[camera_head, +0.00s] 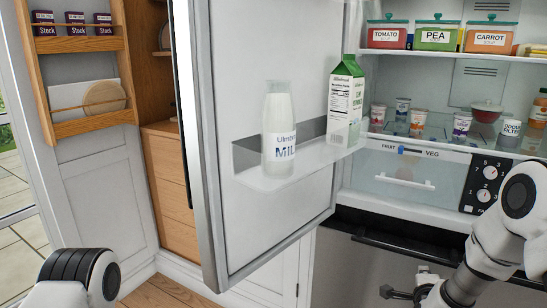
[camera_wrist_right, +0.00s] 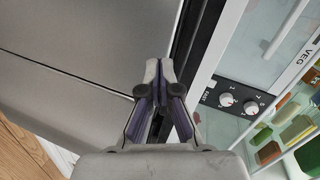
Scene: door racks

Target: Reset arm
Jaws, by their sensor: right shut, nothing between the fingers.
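My right gripper (camera_head: 392,292) is in front of the dark lower drawer front of the fridge, at the bottom of the head view. In the right wrist view, its fingertips (camera_wrist_right: 159,70) are together with nothing between them. My right arm comes in from the right edge. Of my left arm, only a rounded link shows at the bottom left, and the left gripper is out of the picture.
The fridge door (camera_head: 225,110) stands open. Its shelf holds a milk bottle (camera_head: 279,130) and a green-topped carton (camera_head: 345,100). Inside are labelled soup tubs (camera_head: 436,36), small pots and a control panel (camera_head: 485,183). A wooden rack (camera_head: 82,45) hangs on a cupboard door at left.

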